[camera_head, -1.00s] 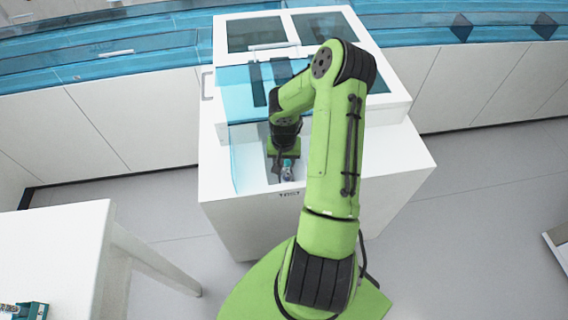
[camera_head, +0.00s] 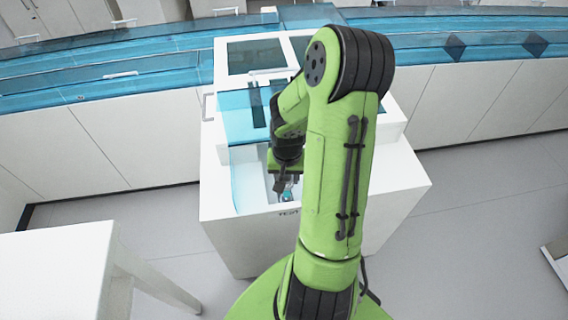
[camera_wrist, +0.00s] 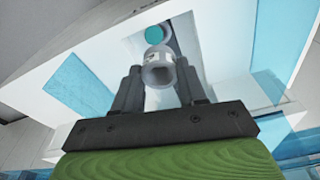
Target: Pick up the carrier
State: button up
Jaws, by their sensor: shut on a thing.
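The carrier (camera_wrist: 158,70) is a grey, hollow-ended capsule with a teal part behind its open end. In the wrist view it sits between the two dark fingers of my gripper (camera_wrist: 160,88), which are shut on it. In the head view my gripper (camera_head: 281,185) is low in the front opening of the white station, and the carrier (camera_head: 287,196) shows as a small teal and grey piece just below it. Whether the carrier touches the floor of the opening I cannot tell.
The white station (camera_head: 245,235) has blue see-through panels (camera_head: 245,180) beside and above the opening. A white table (camera_head: 60,265) stands at the lower left. White cabinets with blue tubes (camera_head: 120,75) run along the back. The grey floor between is clear.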

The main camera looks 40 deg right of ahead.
jog(key=s+a+b, duration=0.7)
jog(key=s+b, duration=0.4)
jog(key=b, duration=0.2)
notch_tip(320, 180, up, 7)
jog(key=p, duration=0.6)
jog(key=shift+a, duration=0.3)
